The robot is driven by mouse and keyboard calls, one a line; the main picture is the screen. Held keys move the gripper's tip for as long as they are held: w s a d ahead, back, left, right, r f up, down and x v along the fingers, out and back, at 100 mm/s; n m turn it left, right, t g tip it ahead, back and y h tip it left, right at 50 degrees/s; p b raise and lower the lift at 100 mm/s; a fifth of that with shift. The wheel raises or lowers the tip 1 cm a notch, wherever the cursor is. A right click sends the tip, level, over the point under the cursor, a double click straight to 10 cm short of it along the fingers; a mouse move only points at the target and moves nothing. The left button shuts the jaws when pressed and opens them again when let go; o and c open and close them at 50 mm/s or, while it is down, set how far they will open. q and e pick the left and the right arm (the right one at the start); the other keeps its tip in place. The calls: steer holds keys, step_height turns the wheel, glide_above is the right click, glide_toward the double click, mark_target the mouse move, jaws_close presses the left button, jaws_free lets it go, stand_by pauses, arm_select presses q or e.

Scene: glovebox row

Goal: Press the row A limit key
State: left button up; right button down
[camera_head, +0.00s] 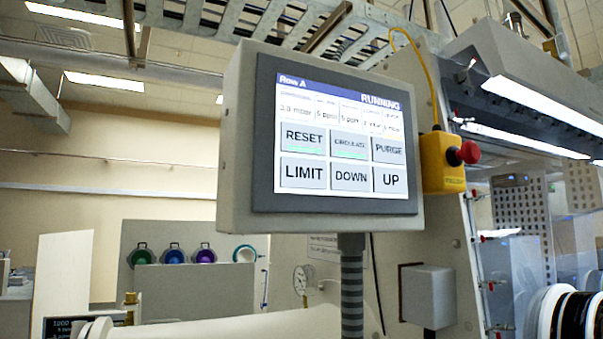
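The row A touch panel (235,150) stands in the middle of the head view on a ribbed post (352,290). Its screen is lit, with "Row A" at the top left and "RUNNING" at the top right. The LIMIT key (303,173) is at the lower left of the key grid, below RESET (304,138). DOWN (350,177) and UP (390,179) are to its right. CIRCULATE and PURGE are in the upper row. RESET and CIRCULATE have green bars under their labels. Neither gripper shows in this view.
A yellow box with a red emergency button (466,152) sits right of the panel, with a yellow cable above. A glovebox with a round port (572,315) is at the far right. A grey box (428,296) and a gauge (301,280) are below. Several coloured round items hang behind left.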

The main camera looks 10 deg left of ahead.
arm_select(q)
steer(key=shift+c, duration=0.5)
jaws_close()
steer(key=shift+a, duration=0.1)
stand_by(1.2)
